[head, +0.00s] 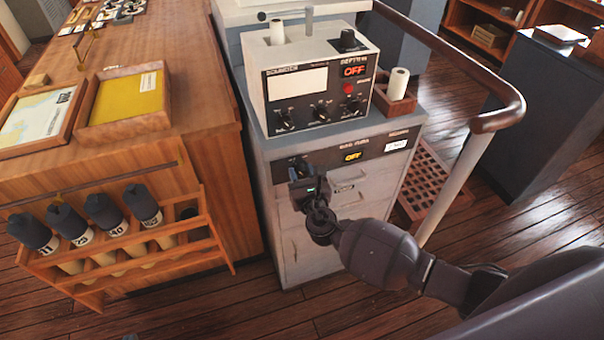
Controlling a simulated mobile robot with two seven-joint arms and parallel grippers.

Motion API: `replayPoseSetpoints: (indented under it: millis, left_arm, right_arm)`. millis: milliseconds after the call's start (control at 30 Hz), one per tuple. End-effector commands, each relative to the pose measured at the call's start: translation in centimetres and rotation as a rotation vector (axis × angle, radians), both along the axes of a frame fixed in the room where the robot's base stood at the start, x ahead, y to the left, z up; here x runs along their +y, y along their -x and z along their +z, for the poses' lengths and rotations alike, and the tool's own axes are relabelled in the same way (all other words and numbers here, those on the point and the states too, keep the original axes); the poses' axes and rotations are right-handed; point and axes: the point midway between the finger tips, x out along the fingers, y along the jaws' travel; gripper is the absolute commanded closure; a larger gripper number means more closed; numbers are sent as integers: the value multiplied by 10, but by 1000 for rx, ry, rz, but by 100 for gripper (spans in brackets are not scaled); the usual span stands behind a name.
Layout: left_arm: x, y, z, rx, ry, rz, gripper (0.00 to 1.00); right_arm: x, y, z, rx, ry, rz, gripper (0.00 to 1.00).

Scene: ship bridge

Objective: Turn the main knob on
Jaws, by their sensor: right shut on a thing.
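The main knob (297,162) sits at the left end of the dark strip panel (377,146) across the top of the grey cabinet. It is mostly hidden by my right gripper. A yellow display on that strip reads OFF. My right gripper (300,175) is at the knob, with its arm coming in from the lower right, and is shut on the knob. The knob's exact angle cannot be made out.
An echo sounder box (318,82) with small knobs and a red OFF display stands on the cabinet (283,226). A wooden holder (396,103) with a white roll is beside it. A curved handrail (496,120) rises at right. A wooden chart table (200,75) stands left.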

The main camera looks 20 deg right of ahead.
Motion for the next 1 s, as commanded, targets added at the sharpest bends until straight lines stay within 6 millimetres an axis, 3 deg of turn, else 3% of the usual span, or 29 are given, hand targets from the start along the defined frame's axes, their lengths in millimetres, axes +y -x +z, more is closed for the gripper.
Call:
replayPoseSetpoints:
  millis: [267, 1000]
  left_arm:
    - [-1, -2, -10, -2, 0, -2, 100]
    - [0, 6, -51, 30, 0, -1, 100]
  right_arm:
    - [0, 1, -3, 7, -146, -2, 86]
    - [0, 1, -2, 30, -808, -3, 86]
